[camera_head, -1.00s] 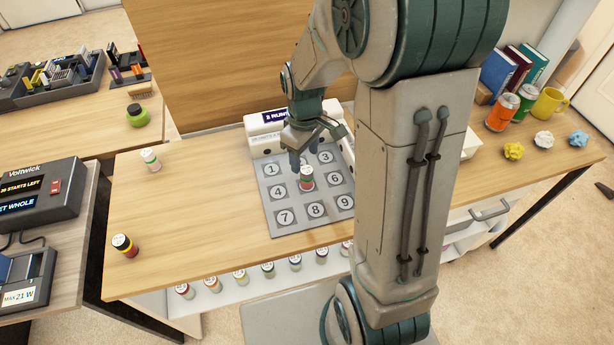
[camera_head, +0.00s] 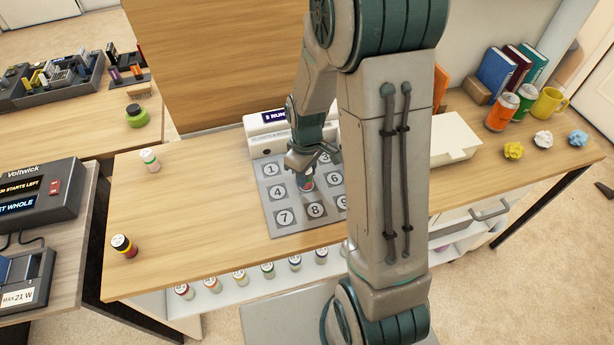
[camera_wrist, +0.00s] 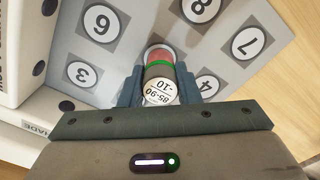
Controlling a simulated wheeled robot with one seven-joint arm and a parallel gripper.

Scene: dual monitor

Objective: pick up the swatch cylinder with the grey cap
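A swatch cylinder (camera_wrist: 160,73) with a red part, a green ring, a grey-brown end band and a white printed top stands on the middle of the numbered grey board (camera_head: 262,192). In the head view this cylinder (camera_head: 307,182) is partly hidden by my gripper (camera_head: 305,168). In the wrist view my gripper (camera_wrist: 160,88) is down around it, one finger on each side. The fingers look very close to its sides; I cannot tell whether they press on it.
A white display box (camera_head: 266,138) stands behind the board. Several cylinders (camera_head: 240,278) stand on the shelf below the front edge. Cans (camera_head: 502,112), a yellow mug (camera_head: 549,104), books and paper balls are at the right. The table left of the board is mostly clear.

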